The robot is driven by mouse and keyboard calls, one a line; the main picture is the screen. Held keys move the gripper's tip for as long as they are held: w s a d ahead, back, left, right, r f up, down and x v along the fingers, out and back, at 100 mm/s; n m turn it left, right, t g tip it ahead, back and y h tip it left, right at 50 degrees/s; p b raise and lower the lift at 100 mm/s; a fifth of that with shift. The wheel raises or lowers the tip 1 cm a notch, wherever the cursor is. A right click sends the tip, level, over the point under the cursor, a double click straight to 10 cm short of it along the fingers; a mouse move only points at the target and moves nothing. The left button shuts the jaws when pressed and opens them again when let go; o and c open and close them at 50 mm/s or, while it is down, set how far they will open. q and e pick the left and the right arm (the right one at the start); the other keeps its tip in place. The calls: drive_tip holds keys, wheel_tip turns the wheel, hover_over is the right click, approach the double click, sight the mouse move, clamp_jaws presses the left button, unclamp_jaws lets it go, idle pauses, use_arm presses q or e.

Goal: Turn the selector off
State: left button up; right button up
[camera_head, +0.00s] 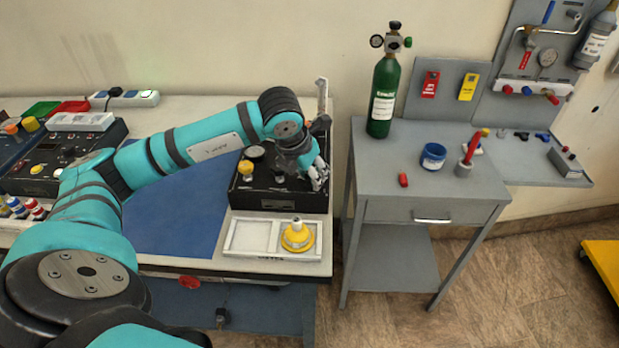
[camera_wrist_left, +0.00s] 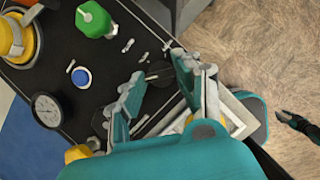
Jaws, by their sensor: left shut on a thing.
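The black trainer box (camera_head: 262,202) stands on the right end of the bench. My left gripper (camera_head: 318,176) comes down over its right side, and its fingers hide the spot below them. In the left wrist view, the two fingers of my left gripper (camera_wrist_left: 168,95) stand on either side of a dark round knob (camera_wrist_left: 160,72), which looks like the selector. The gripper is shut on it. The fingers partly cover the knob, and its exact pointer position cannot be read. My right gripper is not in view.
The box top also has a gauge (camera_wrist_left: 47,110), a blue button (camera_wrist_left: 81,78) and a green knob (camera_wrist_left: 92,19). A white tray (camera_head: 232,236) with a yellow part (camera_head: 297,237) lies in front. A grey cart (camera_head: 405,180) with a green cylinder (camera_head: 383,95) stands to the right.

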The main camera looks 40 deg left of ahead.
use_arm(q)
drive_tip(key=shift+n, duration=0.4)
drive_tip(key=o, duration=0.9)
drive_tip(key=shift+c, duration=0.2)
drive_tip(key=shift+r, duration=0.1)
drive_tip(key=v, duration=1.2)
